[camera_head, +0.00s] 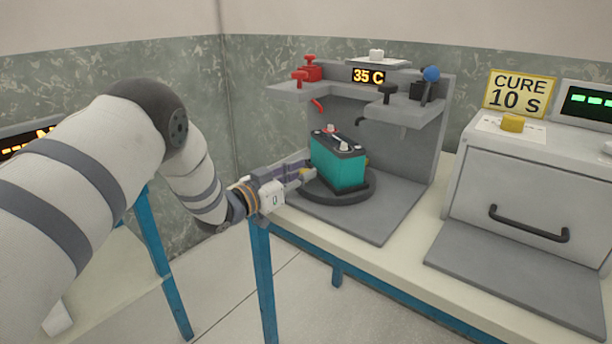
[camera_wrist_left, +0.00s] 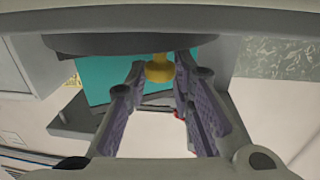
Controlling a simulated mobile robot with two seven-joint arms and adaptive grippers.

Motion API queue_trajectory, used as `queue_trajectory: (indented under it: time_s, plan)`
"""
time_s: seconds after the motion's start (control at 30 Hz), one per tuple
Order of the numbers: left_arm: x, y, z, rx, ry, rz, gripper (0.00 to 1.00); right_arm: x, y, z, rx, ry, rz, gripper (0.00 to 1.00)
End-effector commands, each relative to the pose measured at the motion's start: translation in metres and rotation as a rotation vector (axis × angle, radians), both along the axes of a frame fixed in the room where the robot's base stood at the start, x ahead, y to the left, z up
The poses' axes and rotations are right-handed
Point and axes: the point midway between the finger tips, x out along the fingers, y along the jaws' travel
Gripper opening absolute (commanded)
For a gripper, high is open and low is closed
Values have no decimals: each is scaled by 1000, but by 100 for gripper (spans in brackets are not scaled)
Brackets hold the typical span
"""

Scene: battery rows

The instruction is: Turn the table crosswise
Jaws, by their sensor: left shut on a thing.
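The round dark turntable (camera_head: 361,191) sits on the grey base plate of the fixture on the bench. A teal battery (camera_head: 340,170) with a black lid and two terminals stands upright on it. My left gripper (camera_head: 304,172) reaches in from the left, low beside the battery. In the left wrist view my left gripper (camera_wrist_left: 158,76) is shut on a yellow knob (camera_wrist_left: 160,68) at the turntable's edge. The turntable's dark rim (camera_wrist_left: 125,42) and the battery's teal side (camera_wrist_left: 98,66) show behind it. My right gripper is not in view.
Above the battery, the fixture's shelves carry a red clamp (camera_head: 300,76), a black clamp (camera_head: 387,92), a blue-knobbed lever (camera_head: 431,74) and a "35 C" display (camera_head: 368,76). A cure box (camera_head: 535,190) stands at the right. The plate's front is clear.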

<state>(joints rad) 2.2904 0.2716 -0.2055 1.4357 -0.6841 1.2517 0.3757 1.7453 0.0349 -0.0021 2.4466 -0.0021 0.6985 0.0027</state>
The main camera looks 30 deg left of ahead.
Motion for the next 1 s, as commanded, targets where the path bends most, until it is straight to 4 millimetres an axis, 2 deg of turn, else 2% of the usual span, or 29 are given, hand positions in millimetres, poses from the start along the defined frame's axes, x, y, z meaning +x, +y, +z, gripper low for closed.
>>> queue_trajectory:
  time_s: [0.67,0.7,0.73,0.77,1.0]
  plan:
    - [1,3,-2,0,4,-24,0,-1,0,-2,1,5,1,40]
    - [1,3,-2,0,4,-24,31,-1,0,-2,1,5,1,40]
    - [1,3,-2,0,3,-24,38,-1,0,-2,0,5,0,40]
    - [1,3,-1,0,3,-24,40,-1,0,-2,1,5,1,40]
    - [1,3,0,0,1,-25,40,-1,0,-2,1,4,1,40]
